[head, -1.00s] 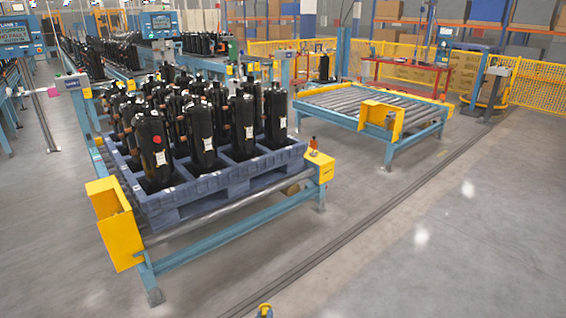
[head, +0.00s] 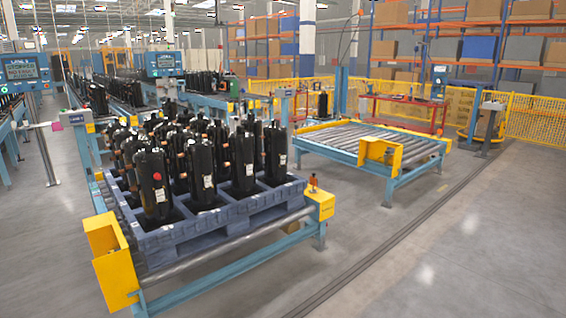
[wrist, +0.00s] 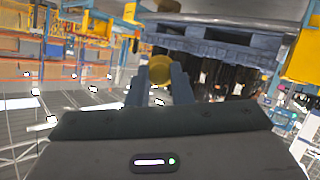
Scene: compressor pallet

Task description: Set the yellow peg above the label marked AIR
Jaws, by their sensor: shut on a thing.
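In the wrist view my gripper (wrist: 160,83) is shut on the yellow peg (wrist: 159,66). The peg shows as a rounded yellow end between the two grey-blue fingertips, and the rest of it is hidden. The gripper and peg do not show in the head view. I cannot make out a label marked AIR in either view.
A blue pallet (head: 238,217) of black compressors (head: 203,165) stands on a roller conveyor with yellow corner guards (head: 112,262). An empty roller table (head: 375,140) stands to its right. A yellow mesh fence (head: 535,115) is behind. The grey floor (head: 450,240) at front right is clear.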

